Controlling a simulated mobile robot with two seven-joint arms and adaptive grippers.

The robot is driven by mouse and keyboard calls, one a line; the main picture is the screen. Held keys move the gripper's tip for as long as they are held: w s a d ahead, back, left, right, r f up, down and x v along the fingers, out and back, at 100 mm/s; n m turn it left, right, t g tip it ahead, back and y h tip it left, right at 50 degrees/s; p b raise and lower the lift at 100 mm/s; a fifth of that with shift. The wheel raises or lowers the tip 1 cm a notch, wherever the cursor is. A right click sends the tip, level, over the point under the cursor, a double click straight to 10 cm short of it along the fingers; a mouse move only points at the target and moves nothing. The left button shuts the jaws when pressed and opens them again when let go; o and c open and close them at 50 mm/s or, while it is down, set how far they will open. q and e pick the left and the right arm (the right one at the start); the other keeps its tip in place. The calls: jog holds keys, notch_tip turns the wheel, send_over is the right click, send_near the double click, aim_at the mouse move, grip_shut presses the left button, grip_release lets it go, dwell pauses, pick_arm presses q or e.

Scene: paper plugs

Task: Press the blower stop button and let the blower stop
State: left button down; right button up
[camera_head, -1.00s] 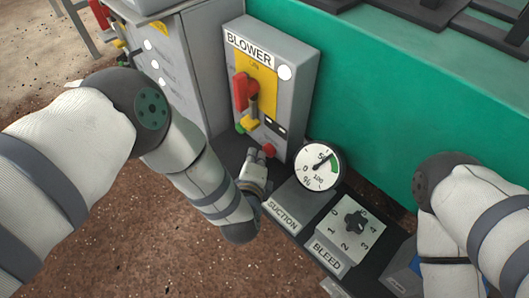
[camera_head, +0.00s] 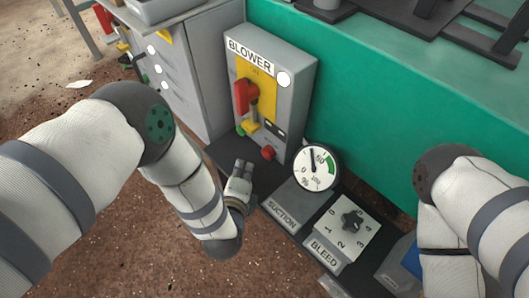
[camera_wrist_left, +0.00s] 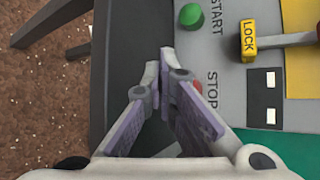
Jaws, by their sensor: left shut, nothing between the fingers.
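The grey blower box (camera_head: 300,100) stands upright with a red stop button (camera_head: 268,153) low on its front and a green start button (camera_head: 241,130) to its left. In the left wrist view the STOP label (camera_wrist_left: 212,90) shows; only a red sliver of the stop button (camera_wrist_left: 196,84) shows behind a finger. My left gripper (camera_head: 243,165) is shut and empty, just left of and below the stop button, apart from it in the head view. Its fingertips (camera_wrist_left: 159,62) also show in the wrist view. My right gripper is out of view.
A red handle (camera_head: 242,92) and yellow lock (camera_head: 250,126) stick out above the buttons. A round gauge (camera_head: 316,167), suction block (camera_head: 283,215) and bleed knob (camera_head: 352,221) stand to the right. A green bench side (camera_head: 380,130) rises behind. The brown floor is open at left.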

pick_arm(q)
jog(key=shift+s+a+p, duration=0.4)
jog(key=shift+s+a, duration=0.45)
